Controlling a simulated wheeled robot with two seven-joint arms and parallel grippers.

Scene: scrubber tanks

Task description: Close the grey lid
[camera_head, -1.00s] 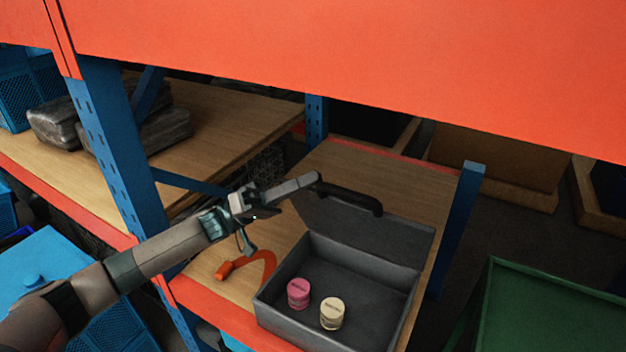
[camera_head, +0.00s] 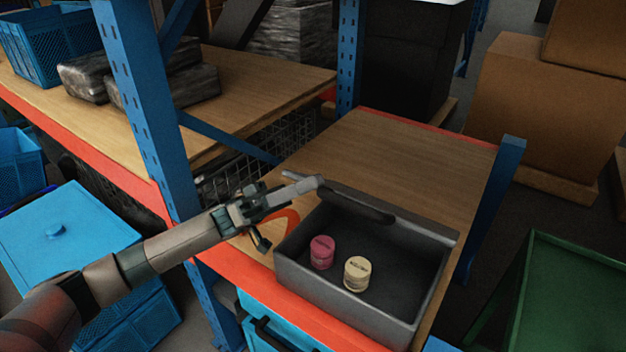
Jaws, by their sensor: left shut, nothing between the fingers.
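The grey box (camera_head: 345,305) stands open on the wooden shelf, with a pink round container (camera_head: 321,252) and a cream round container (camera_head: 357,273) inside. Its grey lid (camera_head: 425,232) is raised along the box's far side and shows as a narrow, nearly edge-on strip. A dark handle (camera_head: 358,206) is on the lid. My left gripper (camera_head: 318,184) is shut, with nothing held, and its tip is by the left end of the lid. I cannot tell whether it touches. My right gripper is not in view.
A blue post (camera_head: 150,120) stands left of the shelf, and another blue post (camera_head: 495,195) at its right. An orange-red strap (camera_head: 285,225) lies behind my left gripper. The shelf behind the lid (camera_head: 390,145) is clear.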

